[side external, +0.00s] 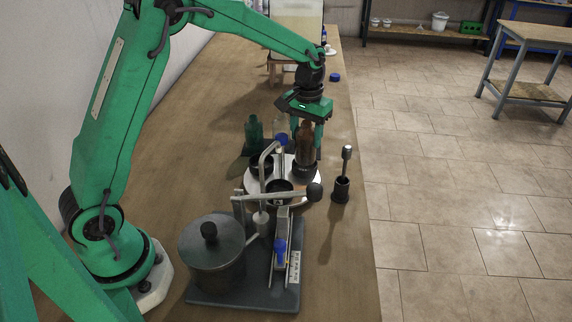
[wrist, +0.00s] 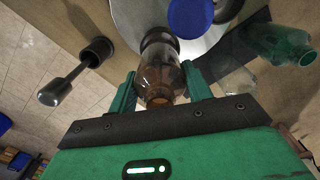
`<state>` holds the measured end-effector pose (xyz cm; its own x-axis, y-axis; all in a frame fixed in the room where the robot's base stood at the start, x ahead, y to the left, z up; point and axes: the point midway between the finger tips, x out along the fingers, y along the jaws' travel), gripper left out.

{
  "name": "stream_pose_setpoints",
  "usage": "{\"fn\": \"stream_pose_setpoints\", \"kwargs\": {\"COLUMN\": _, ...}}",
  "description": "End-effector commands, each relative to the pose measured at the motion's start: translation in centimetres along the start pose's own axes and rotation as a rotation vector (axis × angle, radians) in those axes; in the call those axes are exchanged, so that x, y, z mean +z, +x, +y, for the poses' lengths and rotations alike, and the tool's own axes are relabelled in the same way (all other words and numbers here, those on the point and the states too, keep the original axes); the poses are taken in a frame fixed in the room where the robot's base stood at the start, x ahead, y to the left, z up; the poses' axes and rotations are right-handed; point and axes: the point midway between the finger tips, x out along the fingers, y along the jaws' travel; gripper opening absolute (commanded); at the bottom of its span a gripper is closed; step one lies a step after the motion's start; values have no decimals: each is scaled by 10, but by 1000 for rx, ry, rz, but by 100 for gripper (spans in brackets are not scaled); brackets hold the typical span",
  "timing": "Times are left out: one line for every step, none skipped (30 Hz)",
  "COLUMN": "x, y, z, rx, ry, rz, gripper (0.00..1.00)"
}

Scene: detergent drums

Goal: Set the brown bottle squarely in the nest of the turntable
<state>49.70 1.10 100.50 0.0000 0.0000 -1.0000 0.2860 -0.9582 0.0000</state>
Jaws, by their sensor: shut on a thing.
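The brown bottle (side external: 306,151) is upright at the right part of the white turntable (side external: 317,190). My gripper (side external: 308,134) points down from above and is shut on it. In the wrist view the bottle (wrist: 160,72) is between the two green fingers, its open mouth toward the camera, and the pale turntable (wrist: 207,45) is behind it. The bottle's foot meets a dark round nest (side external: 304,173) on the turntable. I cannot tell whether it is fully seated there. Two other dark nests stand on the turntable, partly hidden by a metal lever.
A black-handled tool in a holder (side external: 341,187) stands close at right, near the bench edge. A lever fixture with a pot (side external: 212,262) is in front.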

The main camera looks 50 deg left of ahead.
Motion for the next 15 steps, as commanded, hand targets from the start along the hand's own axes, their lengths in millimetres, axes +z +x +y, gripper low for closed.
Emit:
{"fn": "stream_pose_setpoints", "kwargs": {"x": 0, "y": 0, "z": 0, "rx": 0, "ry": 0, "rz": 0, "gripper": 28}}
{"fn": "stream_pose_setpoints", "kwargs": {"x": 0, "y": 0, "z": 0, "rx": 0, "ry": 0, "rz": 0, "gripper": 28}}
{"fn": "stream_pose_setpoints", "kwargs": {"x": 0, "y": 0, "z": 0, "rx": 0, "ry": 0, "rz": 0, "gripper": 28}}
{"fn": "stream_pose_setpoints", "kwargs": {"x": 0, "y": 0, "z": 0, "rx": 0, "ry": 0, "rz": 0, "gripper": 28}}
{"fn": "stream_pose_setpoints", "kwargs": {"x": 0, "y": 1, "z": 0, "rx": 0, "ry": 0, "rz": 0, "gripper": 28}}
{"fn": "stream_pose_setpoints", "kwargs": {"x": 0, "y": 1, "z": 0, "rx": 0, "ry": 0, "rz": 0, "gripper": 28}}
{"fn": "stream_pose_setpoints", "kwargs": {"x": 0, "y": 1, "z": 0, "rx": 0, "ry": 0, "rz": 0, "gripper": 28}}
{"fn": "stream_pose_setpoints", "kwargs": {"x": 0, "y": 2, "z": 0, "rx": 0, "ry": 0, "rz": 0, "gripper": 28}}
{"fn": "stream_pose_setpoints", "kwargs": {"x": 0, "y": 2, "z": 0, "rx": 0, "ry": 0, "rz": 0, "gripper": 28}}
{"fn": "stream_pose_setpoints", "kwargs": {"x": 0, "y": 3, "z": 0, "rx": 0, "ry": 0, "rz": 0, "gripper": 28}}
{"fn": "stream_pose_setpoints", "kwargs": {"x": 0, "y": 4, "z": 0, "rx": 0, "ry": 0, "rz": 0, "gripper": 28}}
{"fn": "stream_pose_setpoints", "kwargs": {"x": 0, "y": 4, "z": 0, "rx": 0, "ry": 0, "rz": 0, "gripper": 28}}
{"fn": "stream_pose_setpoints", "kwargs": {"x": 0, "y": 5, "z": 0, "rx": 0, "ry": 0, "rz": 0, "gripper": 28}}
{"fn": "stream_pose_setpoints", "kwargs": {"x": 0, "y": 6, "z": 0, "rx": 0, "ry": 0, "rz": 0, "gripper": 28}}
{"fn": "stream_pose_setpoints", "kwargs": {"x": 0, "y": 6, "z": 0, "rx": 0, "ry": 0, "rz": 0, "gripper": 28}}
